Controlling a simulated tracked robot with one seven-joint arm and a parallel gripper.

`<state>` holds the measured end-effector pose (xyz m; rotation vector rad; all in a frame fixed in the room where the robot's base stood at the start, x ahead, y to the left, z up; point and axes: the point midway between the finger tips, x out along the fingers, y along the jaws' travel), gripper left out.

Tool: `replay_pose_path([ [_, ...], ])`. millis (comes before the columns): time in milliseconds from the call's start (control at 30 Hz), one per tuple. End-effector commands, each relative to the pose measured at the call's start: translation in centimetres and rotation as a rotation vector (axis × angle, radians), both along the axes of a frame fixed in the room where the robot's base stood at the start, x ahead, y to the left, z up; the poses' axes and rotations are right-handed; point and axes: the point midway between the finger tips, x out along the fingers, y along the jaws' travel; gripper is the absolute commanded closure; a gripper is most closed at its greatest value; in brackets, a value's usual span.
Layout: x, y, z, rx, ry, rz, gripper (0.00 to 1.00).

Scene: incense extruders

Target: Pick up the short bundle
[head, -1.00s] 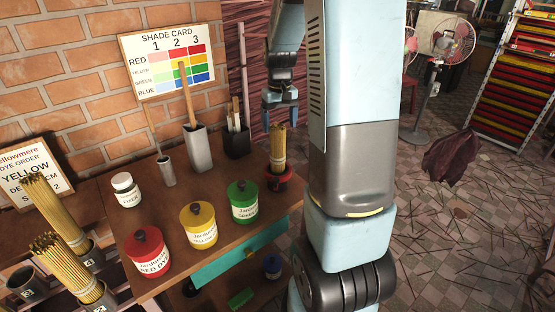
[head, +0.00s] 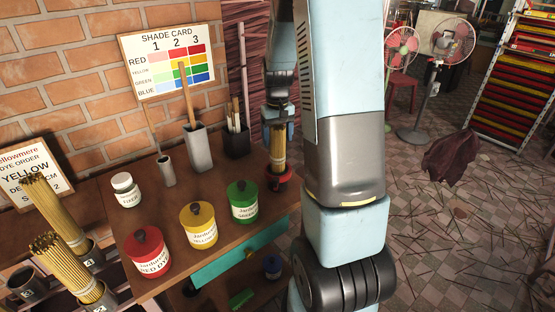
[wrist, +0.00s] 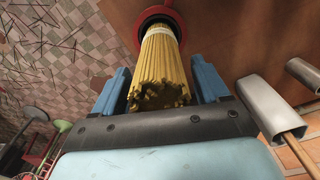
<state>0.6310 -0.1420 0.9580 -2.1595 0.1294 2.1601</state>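The short bundle (head: 278,155) of yellow sticks stands upright in a red holder (head: 281,180) at the right end of the table. My gripper (head: 278,128) is over it, fingers pointing down around its upper part. In the wrist view the bundle (wrist: 160,65), with a pale band near the holder, lies between the two blue fingers of my gripper (wrist: 161,80). The fingers are open, with a gap showing on each side of the bundle. The red holder's rim also shows in the wrist view (wrist: 137,35).
Green (head: 242,203), yellow (head: 198,226) and red (head: 147,255) dye jars stand left of the bundle. A grey vase (head: 198,150) and a dark pot (head: 237,143) with sticks are behind. Two taller bundles (head: 62,215) (head: 65,268) stand at the far left.

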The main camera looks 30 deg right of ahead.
Motion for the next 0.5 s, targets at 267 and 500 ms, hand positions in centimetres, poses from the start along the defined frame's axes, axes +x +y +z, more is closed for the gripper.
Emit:
replay_pose_path([
  [267, 0.0, 0.01, 0.02, 0.0, 0.0, 0.0, 0.53],
  [500, 0.0, 0.01, 0.02, 0.0, 0.0, 0.0, 0.76],
])
